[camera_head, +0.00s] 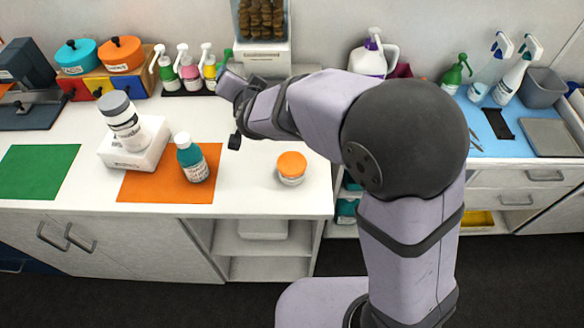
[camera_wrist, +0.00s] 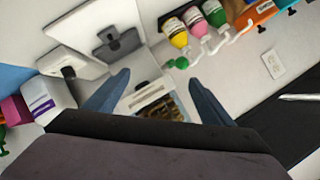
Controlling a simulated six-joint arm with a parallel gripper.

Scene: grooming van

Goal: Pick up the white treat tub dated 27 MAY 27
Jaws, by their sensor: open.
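A small white tub with an orange lid (camera_head: 291,168) stands upright on the white counter, right of the orange mat. Its label is too small to read, so I cannot tell its date. It does not show in the wrist view. My gripper (camera_wrist: 160,88) is open and empty, its two blue-grey fingers apart, with a treat dispenser (camera_wrist: 158,104) seen beyond them. In the head view my gripper is above the back of the counter, left of and behind the tub; its fingers are not clear there.
A teal bottle (camera_head: 191,160) stands on the orange mat (camera_head: 150,187). A grey-capped bottle (camera_head: 122,118) stands on a white block (camera_head: 133,157). Pump bottles (camera_head: 187,70) line the back wall beside the treat dispenser (camera_head: 262,56). The counter around the tub is clear.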

